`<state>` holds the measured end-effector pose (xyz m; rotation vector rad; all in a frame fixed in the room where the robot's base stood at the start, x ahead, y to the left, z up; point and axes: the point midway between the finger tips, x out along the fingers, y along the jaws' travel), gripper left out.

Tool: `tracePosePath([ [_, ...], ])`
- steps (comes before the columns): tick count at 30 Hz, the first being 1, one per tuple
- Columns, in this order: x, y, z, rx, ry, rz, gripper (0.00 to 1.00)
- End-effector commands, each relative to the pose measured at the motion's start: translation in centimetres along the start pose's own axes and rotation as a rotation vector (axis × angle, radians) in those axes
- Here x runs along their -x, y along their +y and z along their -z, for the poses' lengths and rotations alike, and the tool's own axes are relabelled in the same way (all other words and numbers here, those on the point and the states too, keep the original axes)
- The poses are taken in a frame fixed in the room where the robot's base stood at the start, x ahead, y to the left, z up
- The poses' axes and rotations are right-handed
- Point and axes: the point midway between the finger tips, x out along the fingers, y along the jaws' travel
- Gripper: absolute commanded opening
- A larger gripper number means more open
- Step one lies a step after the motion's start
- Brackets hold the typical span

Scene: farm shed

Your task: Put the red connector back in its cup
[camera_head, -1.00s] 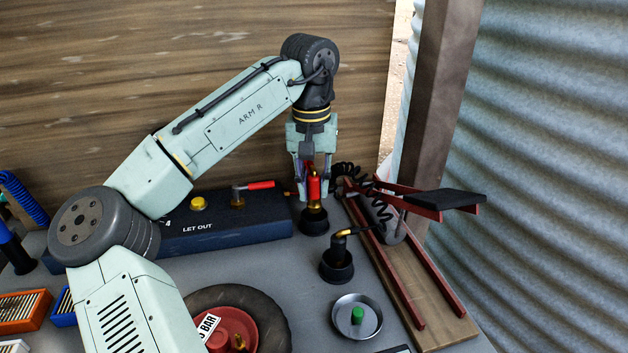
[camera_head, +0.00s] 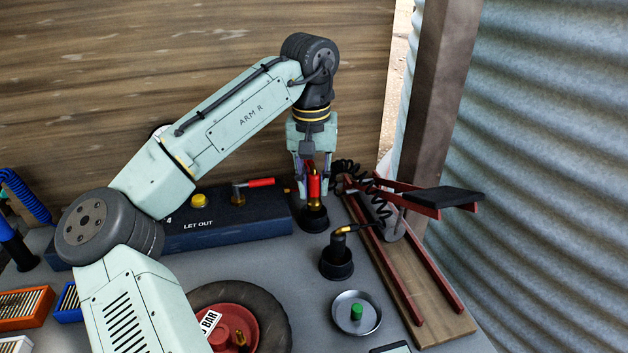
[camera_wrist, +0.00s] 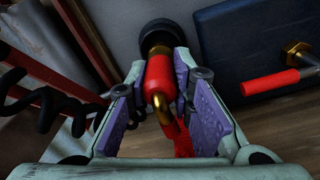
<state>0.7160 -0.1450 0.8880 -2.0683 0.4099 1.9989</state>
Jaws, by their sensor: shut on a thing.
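The red connector (camera_head: 314,187), with brass fittings, stands about upright between the fingers of my gripper (camera_head: 313,178). The fingers are shut on it. It also shows in the wrist view (camera_wrist: 160,75), between the purple finger pads. Its black cup (camera_head: 314,219) stands directly below it at the right end of the blue box. In the wrist view the cup (camera_wrist: 154,34) is at the connector's far end. The connector's lower end meets the cup's mouth; how deep it sits inside I cannot tell.
A second black cup (camera_head: 337,264) holds a dark connector close in front. A blue box (camera_head: 225,225) with a red-handled valve (camera_head: 260,183) stands left. A black coiled hose (camera_head: 352,172) and red-railed stand (camera_head: 410,290) are right. A metal dish (camera_head: 344,322) lies in front.

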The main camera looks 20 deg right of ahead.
Motion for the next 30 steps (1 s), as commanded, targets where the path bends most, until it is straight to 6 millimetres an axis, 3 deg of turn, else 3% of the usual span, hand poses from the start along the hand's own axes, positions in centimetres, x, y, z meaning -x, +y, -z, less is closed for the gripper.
tracePosePath([
  [30, -1.9, -0.1, -0.1, 0.0, 0.0, 0.0, 0.0],
])
